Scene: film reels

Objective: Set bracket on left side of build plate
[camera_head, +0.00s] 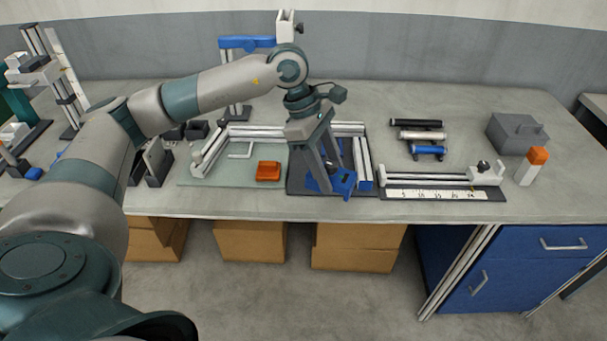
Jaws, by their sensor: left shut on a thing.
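My left gripper (328,180) points down over the dark right part of the build plate and is shut on a blue bracket (345,184). The bracket is low, near the plate's front edge; whether it touches the surface I cannot tell. The build plate (205,181) has a pale green left part and a dark right part, with silver rails around the back and sides. On the left part lie an orange block (268,171) and a thin white angled piece (241,150). The gripper and wrist hide part of the dark area. My right gripper is not in view.
A rail with a white scale (440,194) lies to the right, with several short rods (418,136) behind it. A grey box (516,133) and an orange-capped white bottle (532,166) stand farther right. A blue-topped stand (246,43) rises behind my arm. Dark blocks stand left of the plate.

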